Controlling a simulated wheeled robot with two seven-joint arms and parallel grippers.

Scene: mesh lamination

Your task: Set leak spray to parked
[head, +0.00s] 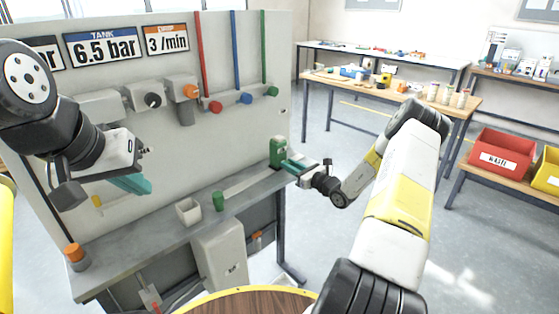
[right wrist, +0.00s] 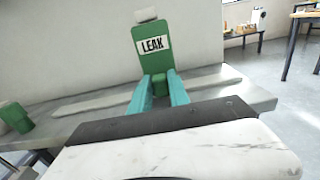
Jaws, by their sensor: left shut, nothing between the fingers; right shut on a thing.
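The leak spray is a green bottle (head: 277,151) with a pale top, near the right end of the grey bench shelf. In the right wrist view the bottle (right wrist: 155,65) faces me with its white LEAK label and looks upright. My right gripper (head: 290,163) is shut on its lower part, with one teal finger on each side. I cannot tell whether the bottle's base touches the shelf. My left gripper (head: 133,184) is shut and empty, in front of the grey panel at the left, above the shelf.
The grey shelf (head: 140,240) holds a white open box (head: 188,211), a green cup (head: 218,201) and an orange-capped container (head: 74,256). Knobs and red, blue and green pipes are on the panel above.

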